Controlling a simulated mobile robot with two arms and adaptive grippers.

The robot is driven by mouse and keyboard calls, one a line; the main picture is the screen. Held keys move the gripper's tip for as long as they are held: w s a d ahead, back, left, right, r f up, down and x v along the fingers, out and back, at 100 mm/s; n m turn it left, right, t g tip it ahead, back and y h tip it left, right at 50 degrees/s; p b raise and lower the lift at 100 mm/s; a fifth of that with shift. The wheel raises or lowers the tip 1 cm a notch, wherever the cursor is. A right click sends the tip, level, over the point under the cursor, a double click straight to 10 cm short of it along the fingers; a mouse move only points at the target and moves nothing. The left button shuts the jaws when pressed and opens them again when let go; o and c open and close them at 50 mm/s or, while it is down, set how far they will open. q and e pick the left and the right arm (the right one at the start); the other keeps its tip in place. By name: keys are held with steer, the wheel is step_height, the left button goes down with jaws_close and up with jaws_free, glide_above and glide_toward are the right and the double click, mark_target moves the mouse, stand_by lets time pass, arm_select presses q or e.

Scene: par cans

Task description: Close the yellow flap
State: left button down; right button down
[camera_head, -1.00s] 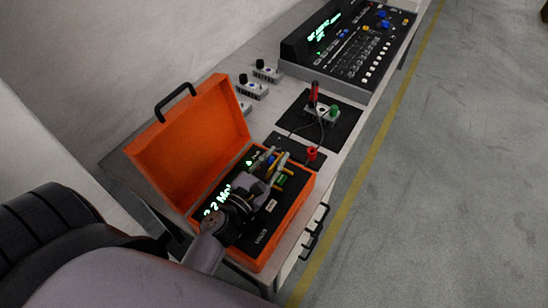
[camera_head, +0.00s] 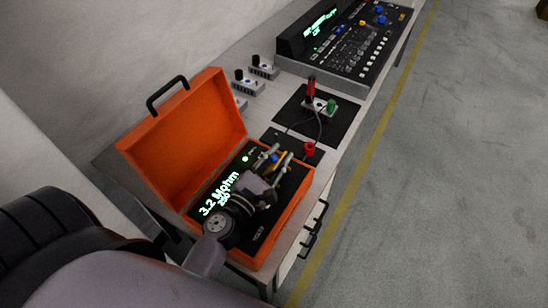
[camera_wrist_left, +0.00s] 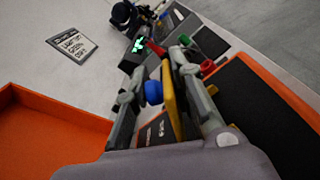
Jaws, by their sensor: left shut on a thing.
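The yellow flap (camera_wrist_left: 170,98) stands up from the panel of the orange case, between the fingers of my left gripper (camera_wrist_left: 160,76) in the left wrist view. It lies close along the right finger, and the gripper is shut on it. A blue knob (camera_wrist_left: 153,92) shows beside the flap, toward the left finger. In the head view my left gripper (camera_head: 280,162) reaches over the case's panel, and only a little of the flap shows. The gripper hides the flap's base and part of the panel. My right gripper is in neither view.
The orange case (camera_head: 185,135) has its lid raised, and its lit display (camera_head: 218,194) reads "3.2 Mohm". Black mats, a red plug (camera_head: 309,149), small grey boxes and a large console (camera_head: 350,40) stand along the bench. A label card (camera_wrist_left: 72,45) shows in the wrist view.

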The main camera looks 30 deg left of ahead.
arm_select(q)
steer(key=shift+d+m+b, duration=0.25)
steer(key=shift+m+b, duration=0.05)
steer(key=shift+m, duration=0.55)
steer(key=shift+d+m+b, duration=0.25)
steer(key=shift+m+b, duration=0.05)
steer(key=shift+m, duration=0.55)
steer(key=c, duration=1.7)
jaws_free()
steer(key=shift+o, duration=0.7)
steer(key=shift+f, duration=0.25)
steer(key=shift+d, duration=0.1)
